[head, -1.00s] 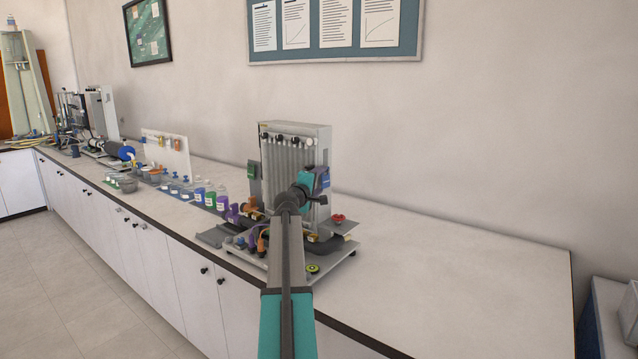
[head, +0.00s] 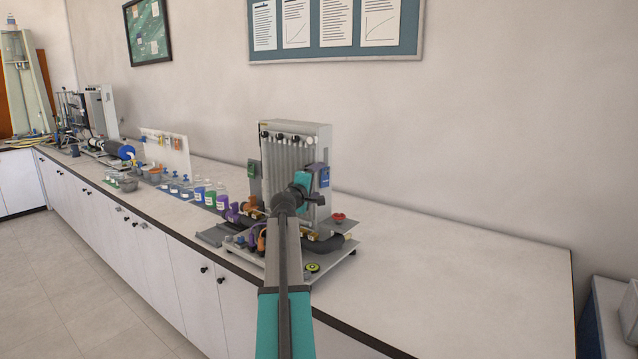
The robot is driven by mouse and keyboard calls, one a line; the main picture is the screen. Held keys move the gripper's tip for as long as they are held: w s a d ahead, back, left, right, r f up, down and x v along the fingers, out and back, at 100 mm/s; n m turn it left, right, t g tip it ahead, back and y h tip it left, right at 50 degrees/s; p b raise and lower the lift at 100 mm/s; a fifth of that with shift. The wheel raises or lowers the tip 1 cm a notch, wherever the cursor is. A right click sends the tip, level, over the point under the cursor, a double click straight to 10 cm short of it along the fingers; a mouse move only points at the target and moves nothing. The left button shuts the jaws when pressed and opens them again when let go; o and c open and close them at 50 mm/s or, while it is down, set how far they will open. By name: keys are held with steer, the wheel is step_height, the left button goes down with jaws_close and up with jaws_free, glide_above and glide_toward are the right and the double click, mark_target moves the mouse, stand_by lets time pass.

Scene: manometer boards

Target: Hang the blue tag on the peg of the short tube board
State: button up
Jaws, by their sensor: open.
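A grey tube board (head: 285,150) with several upright tubes and dark knobs on top stands on the bench behind my arm; whether it is the short one I cannot tell. A small bluish-purple piece (head: 318,175) shows at its right side, beside my teal wrist; I cannot tell if it is the blue tag. No peg can be made out. My gripper (head: 305,188) is at the arm's far end, in front of the board's lower right. It is open, its fingers mostly hidden by the wrist, and I see nothing held.
Several bottles (head: 209,197) and a white panel (head: 165,152) stand left of the board. Dark pipes (head: 325,244) and a red knob (head: 339,217) are low around it. The bench to the right (head: 450,270) is clear. The wall rises behind.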

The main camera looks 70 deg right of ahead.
steer(key=a+b, duration=0.2)
steer(key=a, duration=1)
steer(key=shift+s+r+b, duration=0.25)
steer(key=shift+r+b, duration=0.1)
steer(key=shift+w+a, duration=0.1)
steer(key=shift+a, duration=0.05)
